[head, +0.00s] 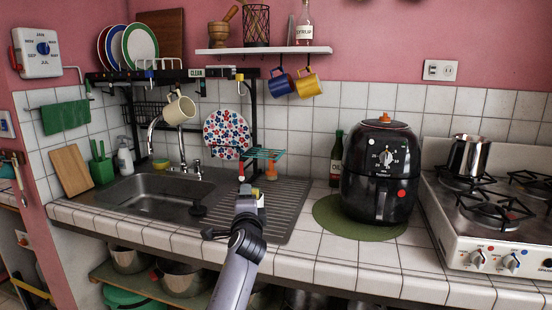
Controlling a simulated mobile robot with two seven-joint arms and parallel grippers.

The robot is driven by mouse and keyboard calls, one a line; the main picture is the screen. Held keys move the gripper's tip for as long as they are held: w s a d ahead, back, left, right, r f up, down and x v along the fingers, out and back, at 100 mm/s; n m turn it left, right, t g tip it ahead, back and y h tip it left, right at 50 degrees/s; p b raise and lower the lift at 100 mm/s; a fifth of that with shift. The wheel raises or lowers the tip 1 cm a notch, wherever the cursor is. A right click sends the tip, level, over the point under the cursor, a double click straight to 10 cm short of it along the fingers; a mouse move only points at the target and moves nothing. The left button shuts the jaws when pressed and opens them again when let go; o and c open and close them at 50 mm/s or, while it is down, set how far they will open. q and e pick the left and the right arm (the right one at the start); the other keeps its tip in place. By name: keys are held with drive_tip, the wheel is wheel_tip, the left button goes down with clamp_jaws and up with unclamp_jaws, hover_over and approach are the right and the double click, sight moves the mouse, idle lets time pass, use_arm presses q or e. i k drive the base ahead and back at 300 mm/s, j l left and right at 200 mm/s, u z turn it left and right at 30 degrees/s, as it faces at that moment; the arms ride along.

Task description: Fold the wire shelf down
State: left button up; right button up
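A small teal wire shelf (264,153) sticks out roughly level from the black rack over the sink drainboard, at the middle of the head view. An arm that I take for my left comes up from the bottom edge, a little left of centre. Its gripper (249,192) is over the drainboard, below the teal shelf in the picture and seemingly apart from it. The fingers are small and seen from behind, so I cannot tell whether they are open. My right gripper is not in view.
Small bottles stand behind the gripper. A dark bottle (337,158) and a black air fryer (381,172) stand to the right. The sink (160,192) lies left.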

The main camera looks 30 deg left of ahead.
sight(275, 157)
drive_tip(key=i+j, duration=0.15)
drive_tip(key=i, duration=0.25)
drive_tip(key=i+j, duration=0.15)
drive_tip(key=i, duration=0.3)
drive_tip(key=i+j, duration=0.25)
drive_tip(key=k+j, duration=0.1)
drive_tip(key=k, duration=0.05)
